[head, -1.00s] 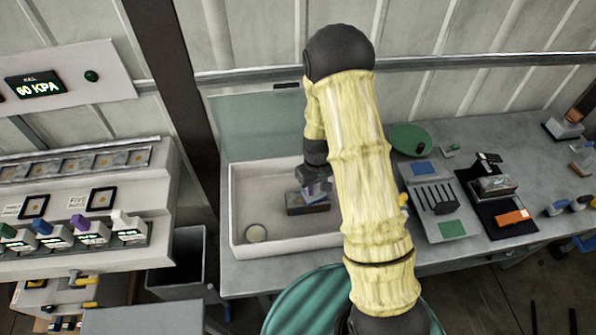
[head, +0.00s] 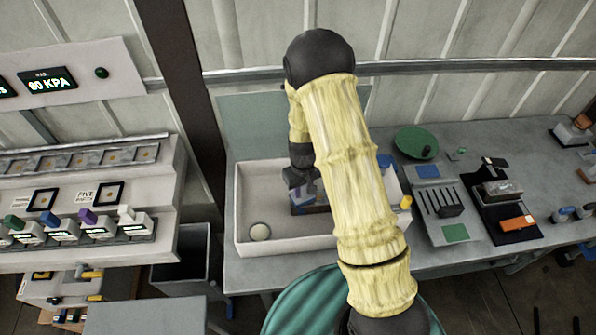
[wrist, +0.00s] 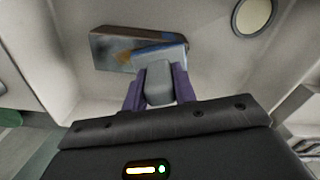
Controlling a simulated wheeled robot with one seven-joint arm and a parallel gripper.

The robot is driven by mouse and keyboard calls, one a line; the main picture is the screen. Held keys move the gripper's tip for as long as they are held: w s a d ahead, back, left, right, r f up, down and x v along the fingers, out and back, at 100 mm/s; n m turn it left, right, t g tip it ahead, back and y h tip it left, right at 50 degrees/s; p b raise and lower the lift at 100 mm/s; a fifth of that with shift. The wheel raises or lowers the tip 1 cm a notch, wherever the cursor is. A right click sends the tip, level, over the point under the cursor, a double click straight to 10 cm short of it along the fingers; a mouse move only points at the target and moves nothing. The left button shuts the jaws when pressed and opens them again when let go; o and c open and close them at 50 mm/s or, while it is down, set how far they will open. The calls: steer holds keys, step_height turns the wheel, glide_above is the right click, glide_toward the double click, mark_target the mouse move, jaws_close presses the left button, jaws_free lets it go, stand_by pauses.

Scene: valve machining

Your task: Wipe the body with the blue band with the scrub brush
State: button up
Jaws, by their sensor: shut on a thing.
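My gripper (wrist: 158,92) has purple fingers shut on the grey handle of the scrub brush (wrist: 160,84). The brush has a flat blue-grey head. The valve body (wrist: 112,52) is a brownish-grey block lying in the pale basin (wrist: 215,75). The brush head overlaps the body's right part in the wrist view; I cannot tell for sure if they touch. A blue strip shows along the body's upper edge, but the brush hides part of it. In the head view, my gripper (head: 304,188) is low over the body (head: 315,209), inside the basin (head: 290,246).
A round pale disc (head: 260,232) lies in the basin's left front corner. The basin walls stand close around my gripper. A bottle with a blue cap (head: 385,161) stands to the right, partly behind my arm. A green dish (head: 415,142) and a slotted tray (head: 438,200) are further right.

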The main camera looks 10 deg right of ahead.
steer(key=shift+a, duration=0.45)
step_height(320, 180, up, 8)
steer(key=p, duration=0.5)
steer(key=shift+r, duration=0.15)
